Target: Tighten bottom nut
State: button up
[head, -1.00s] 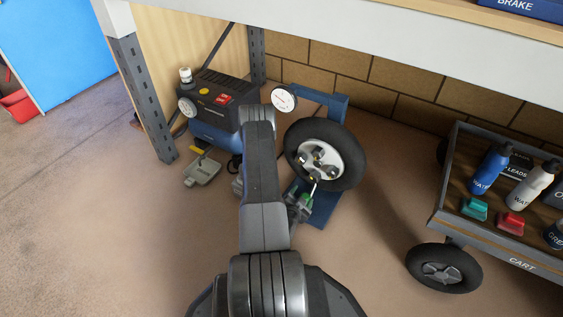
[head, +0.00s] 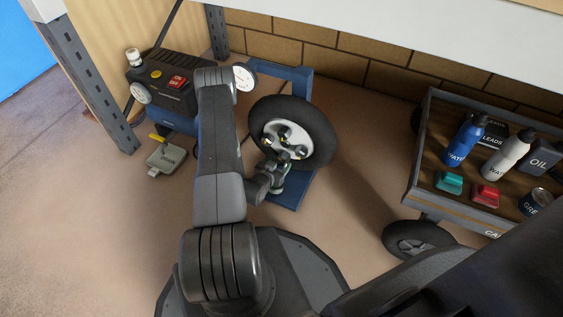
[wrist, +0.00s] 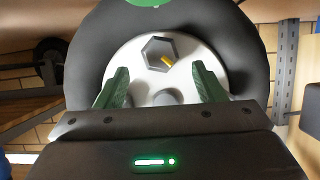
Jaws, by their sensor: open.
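A black-tyred wheel (head: 320,125) with a pale hub (head: 273,128) stands on a blue stand (head: 295,190). Several dark nuts with yellow marks sit on the hub in the head view; my gripper partly hides the hub's lower edge. In the wrist view, the hub (wrist: 125,60) fills the middle, with one hexagonal nut (wrist: 158,45) bearing a yellow mark. My gripper (wrist: 160,75) is open, its green fingers spread either side of and short of that nut, with no contact visible. The gripper also shows in the head view (head: 283,166), at the hub's lower part.
A black and blue compressor (head: 165,90) with a red switch stands left of the wheel. A grey pedal (head: 166,155) lies on the floor before it. A cart (head: 425,190) with bottles stands right. A shelf post (head: 85,75) and overhead shelf edge frame the space.

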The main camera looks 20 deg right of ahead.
aim_at(284, 160)
jog(key=shift+b+x, duration=0.5)
jog(key=shift+x, duration=1.65)
jog(key=shift+c, duration=0.4)
jog(key=c, duration=0.9)
jog(key=shift+m, duration=0.3)
jog(key=shift+s+d+f+m+t+y, duration=0.1)
jog(key=shift+m+t+y, duration=0.25)
jog(key=shift+m, duration=0.2)
jog(key=shift+s+d+m+t+y, duration=0.1)
jog(key=shift+m+t+y, duration=0.2)
jog(key=shift+m, duration=0.25)
jog(key=shift+s+f+m+t+y, duration=0.1)
jog(key=shift+m+t+y, duration=0.35)
jog(key=shift+m+t, duration=0.9)
jog(key=shift+m, duration=0.35)
